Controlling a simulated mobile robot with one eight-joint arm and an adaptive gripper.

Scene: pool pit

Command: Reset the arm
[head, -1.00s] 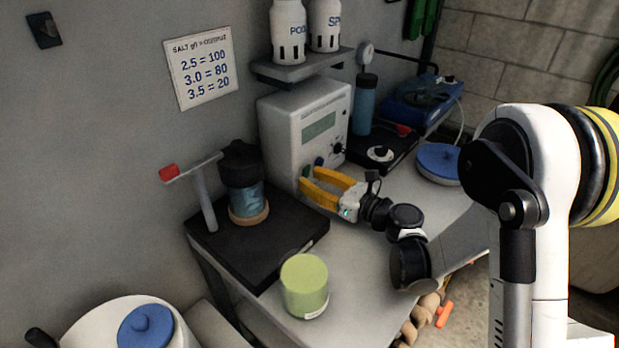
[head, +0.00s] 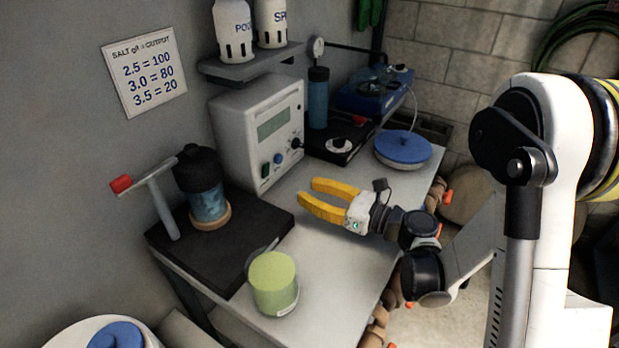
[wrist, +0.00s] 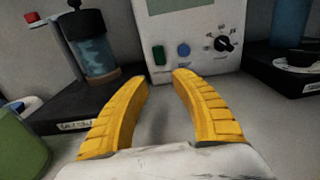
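My gripper (head: 312,196) has two yellow fingers spread apart, with nothing between them. In the head view it hangs over the bench (head: 333,258), in front of the white control box (head: 262,132). My arm reaches in from the right. In the wrist view my gripper (wrist: 160,82) points at the lower front of the control box (wrist: 190,40), with a clear gap between the fingers and it. The box has a green switch (wrist: 158,54), a blue button (wrist: 183,49) and a black knob (wrist: 226,44).
A black stand (head: 222,229) holding a blue cylinder (head: 208,200) and a T-handle (head: 160,204) is at left. A green jar (head: 273,284) is near the front edge. A blue-lidded dish (head: 402,148) is at back right. A shelf (head: 250,65) with white bottles hangs above the box.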

